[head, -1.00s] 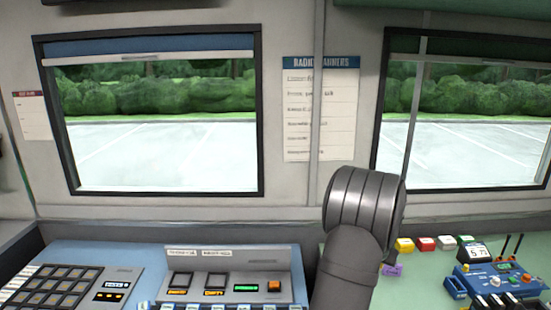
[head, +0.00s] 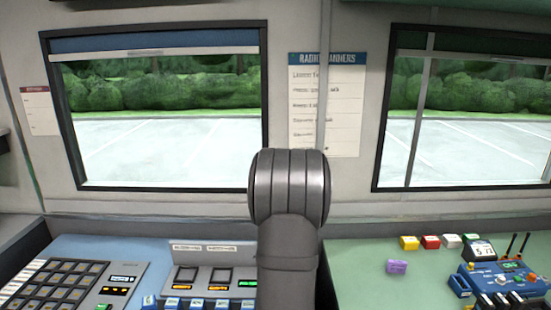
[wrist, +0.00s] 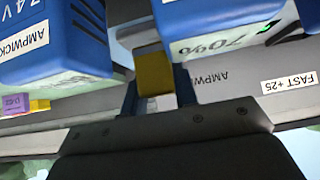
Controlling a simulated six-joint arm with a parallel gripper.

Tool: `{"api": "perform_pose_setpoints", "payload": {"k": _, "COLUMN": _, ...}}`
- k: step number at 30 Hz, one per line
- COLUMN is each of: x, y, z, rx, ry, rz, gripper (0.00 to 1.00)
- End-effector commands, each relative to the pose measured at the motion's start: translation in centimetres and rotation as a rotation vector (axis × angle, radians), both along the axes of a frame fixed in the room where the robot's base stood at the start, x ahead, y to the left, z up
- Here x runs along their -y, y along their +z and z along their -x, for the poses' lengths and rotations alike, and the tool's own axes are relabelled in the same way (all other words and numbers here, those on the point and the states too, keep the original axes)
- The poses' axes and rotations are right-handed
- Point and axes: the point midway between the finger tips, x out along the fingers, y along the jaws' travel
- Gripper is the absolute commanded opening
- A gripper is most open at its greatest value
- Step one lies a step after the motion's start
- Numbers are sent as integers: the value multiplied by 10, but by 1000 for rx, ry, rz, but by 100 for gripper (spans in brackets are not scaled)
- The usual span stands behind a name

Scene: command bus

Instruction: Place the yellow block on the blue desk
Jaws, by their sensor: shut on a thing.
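In the wrist view my gripper (wrist: 156,84) is shut on a yellow block (wrist: 153,72), with one dark blue finger on each side of it. In the head view my arm hides the gripper and this block. The blue desk (head: 75,247) is on the left in the head view, partly covered by control panels. A second yellow block (head: 408,242) stands on the green desk on the right. In the wrist view a small yellow block (wrist: 40,104) shows beside a purple one at the left edge.
Large blue battery units (wrist: 225,22) labelled AMPWICK are close to the held block in the wrist view. A keypad panel (head: 60,280) and a button console (head: 200,265) occupy the blue desk. A purple block (head: 397,267) and a blue radio unit (head: 495,285) are on the green desk.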

Motion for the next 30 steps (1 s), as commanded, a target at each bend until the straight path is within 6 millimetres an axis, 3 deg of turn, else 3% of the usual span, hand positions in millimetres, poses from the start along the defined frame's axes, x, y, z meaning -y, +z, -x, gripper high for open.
{"api": "perform_pose_setpoints", "payload": {"k": 6, "x": -27, "y": -1, "z": 2, "rx": -4, "ry": 1, "rz": -1, "gripper": 0}}
{"api": "perform_pose_setpoints", "payload": {"k": 19, "x": -32, "y": 5, "z": 2, "rx": -4, "ry": -1, "rz": -1, "gripper": 0}}
{"api": "perform_pose_setpoints", "payload": {"k": 30, "x": -31, "y": 77, "z": 1, "rx": 1, "ry": -1, "rz": -1, "gripper": 0}}
